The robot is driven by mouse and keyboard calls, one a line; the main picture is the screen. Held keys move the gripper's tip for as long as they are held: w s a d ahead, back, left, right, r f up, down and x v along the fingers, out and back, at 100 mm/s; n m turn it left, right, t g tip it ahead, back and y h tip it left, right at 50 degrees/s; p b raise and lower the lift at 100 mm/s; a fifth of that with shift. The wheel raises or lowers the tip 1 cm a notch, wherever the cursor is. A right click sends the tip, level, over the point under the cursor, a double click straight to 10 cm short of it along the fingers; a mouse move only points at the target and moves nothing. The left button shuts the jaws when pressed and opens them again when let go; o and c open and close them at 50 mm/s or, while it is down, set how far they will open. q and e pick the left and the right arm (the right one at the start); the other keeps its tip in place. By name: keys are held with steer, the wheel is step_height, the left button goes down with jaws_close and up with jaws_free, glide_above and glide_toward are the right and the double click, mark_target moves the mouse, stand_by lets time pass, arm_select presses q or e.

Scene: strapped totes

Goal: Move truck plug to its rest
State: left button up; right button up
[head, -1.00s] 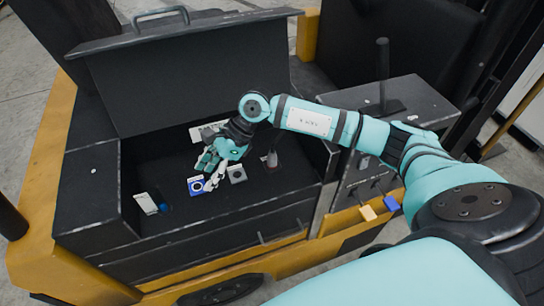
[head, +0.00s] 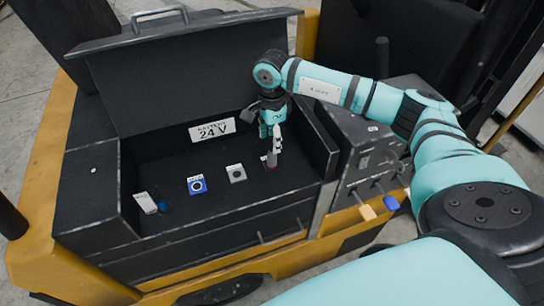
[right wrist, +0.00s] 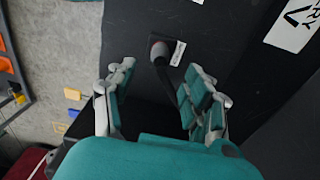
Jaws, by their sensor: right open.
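My right gripper (head: 271,148) is open and points down into the right end of the black battery box. In the right wrist view its two fingers stand apart (right wrist: 160,78). A dark, rod-like piece with a rounded greyish-pink end (right wrist: 160,50) shows between and just beyond the fingertips. It appears to be the upright plug-like piece (head: 271,160) by the right end of the box, partly hidden by the fingers in the head view. I cannot read its label, so I cannot confirm it is the truck plug. A blue socket plate (head: 197,186) and a grey socket plate (head: 236,173) lie to its left.
The box's raised lid (head: 190,85) stands behind, above a "24 V" sign (head: 212,130). A white piece (head: 145,203) with a blue part beside it lies at the box's left end. Yellow and blue lever knobs (head: 367,212) stick out right of the box.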

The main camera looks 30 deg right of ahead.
mark_target(272, 157)
step_height(272, 157, down, 8)
steer(key=b, duration=0.5)
steer(key=shift+r, duration=0.1)
steer(key=shift+f+b, duration=0.5)
steer(key=shift+r, duration=0.1)
steer(key=shift+b, duration=0.4)
stand_by(0.4)
steer(key=shift+c, duration=0.4)
jaws_close()
steer(key=shift+r, duration=0.1)
